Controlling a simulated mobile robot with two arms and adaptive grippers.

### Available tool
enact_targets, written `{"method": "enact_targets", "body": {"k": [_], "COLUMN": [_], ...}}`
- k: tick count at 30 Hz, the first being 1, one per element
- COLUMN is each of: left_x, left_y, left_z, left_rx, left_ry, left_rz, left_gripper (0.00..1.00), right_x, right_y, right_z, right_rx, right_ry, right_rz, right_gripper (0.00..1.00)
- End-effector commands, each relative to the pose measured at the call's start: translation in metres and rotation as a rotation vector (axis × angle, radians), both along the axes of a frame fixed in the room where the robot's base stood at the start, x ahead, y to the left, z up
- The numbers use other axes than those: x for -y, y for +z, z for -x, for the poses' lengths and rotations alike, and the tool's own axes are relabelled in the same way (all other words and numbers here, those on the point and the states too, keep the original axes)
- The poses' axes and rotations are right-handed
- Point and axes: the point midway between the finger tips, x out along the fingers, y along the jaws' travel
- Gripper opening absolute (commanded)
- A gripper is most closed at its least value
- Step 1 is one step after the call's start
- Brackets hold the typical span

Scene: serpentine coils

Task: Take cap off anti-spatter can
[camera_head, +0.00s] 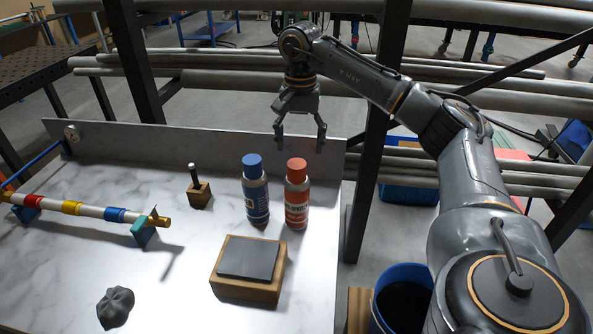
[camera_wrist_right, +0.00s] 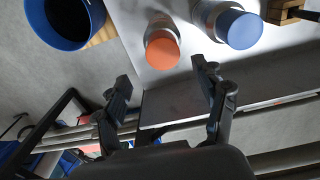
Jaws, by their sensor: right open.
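Two spray cans stand upright, side by side, near the back of the marble-look table. One is a red can (camera_head: 297,207) with an orange-red cap (camera_head: 297,168); the other is a blue can (camera_head: 256,200) with a blue cap (camera_head: 252,160). Both caps are on. The label lettering is too small to read surely. My right gripper (camera_head: 299,146) is open and empty, pointing down, above and behind the cans near the back panel. In the right wrist view, the orange cap (camera_wrist_right: 162,48) lies just beyond the open fingers, and the blue cap (camera_wrist_right: 240,29) is to its right. My left gripper is not in view.
A wooden block with a dark pad (camera_head: 248,258) sits in front of the cans. A small wooden stand (camera_head: 199,195) is left of them. A striped rod (camera_head: 90,211) and a grey lump (camera_head: 115,307) lie further left. A blue bin (camera_head: 402,270) stands off the right edge.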

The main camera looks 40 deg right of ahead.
Motion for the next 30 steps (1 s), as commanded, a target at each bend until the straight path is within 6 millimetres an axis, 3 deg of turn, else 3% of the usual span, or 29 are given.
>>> {"method": "enact_targets", "body": {"k": [8, 16, 24, 26, 30], "left_x": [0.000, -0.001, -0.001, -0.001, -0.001], "left_y": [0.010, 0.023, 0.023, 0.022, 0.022], "left_z": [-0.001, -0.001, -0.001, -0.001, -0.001], "left_rx": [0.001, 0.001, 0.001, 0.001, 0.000], "left_ry": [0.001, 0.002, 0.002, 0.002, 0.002], "left_rz": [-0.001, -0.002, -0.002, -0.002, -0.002], "left_gripper": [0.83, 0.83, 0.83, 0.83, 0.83], "right_x": [-0.003, -0.008, -0.008, -0.008, -0.009], "right_y": [-0.020, -0.058, -0.064, -0.063, -0.063], "right_z": [0.000, 0.000, -0.001, -0.001, -0.001], "right_rx": [-0.003, -0.002, 0.001, 0.001, 0.000], "right_ry": [0.001, 0.000, 0.000, 0.000, 0.000], "right_rz": [0.001, 0.001, 0.001, 0.001, 0.000], "right_gripper": [0.71, 0.71, 0.71, 0.63, 0.34]}}
